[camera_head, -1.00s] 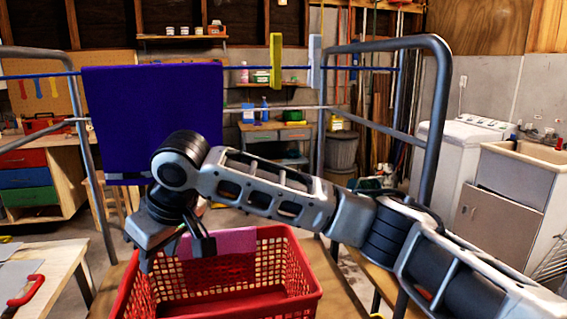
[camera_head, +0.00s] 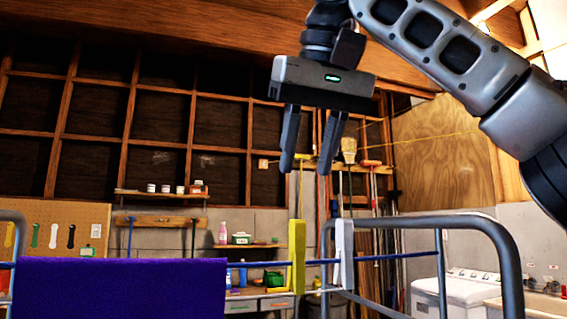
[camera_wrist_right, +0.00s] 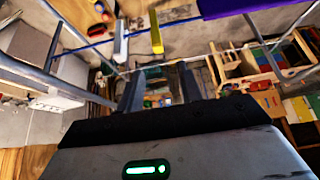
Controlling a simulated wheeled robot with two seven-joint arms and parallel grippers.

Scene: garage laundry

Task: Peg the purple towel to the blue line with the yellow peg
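The purple towel (camera_head: 120,290) hangs over the blue line (camera_head: 400,255) at the lower left of the head view. The yellow peg (camera_head: 297,257) sits upright on the line, right of the towel and apart from it. In the right wrist view the yellow peg (camera_wrist_right: 156,33) shows ahead of the fingers, with the towel (camera_wrist_right: 235,6) at the top edge. My right gripper (camera_head: 306,170) is open and empty, pointing down, and appears above the yellow peg in the head view. Its fingers (camera_wrist_right: 160,70) also show in the wrist view. My left gripper is out of view.
A white peg (camera_head: 344,255) sits on the line just right of the yellow one. The grey metal frame (camera_head: 510,265) curves around at the right. A washing machine (camera_head: 450,290) stands behind it. The space around my right gripper looks clear.

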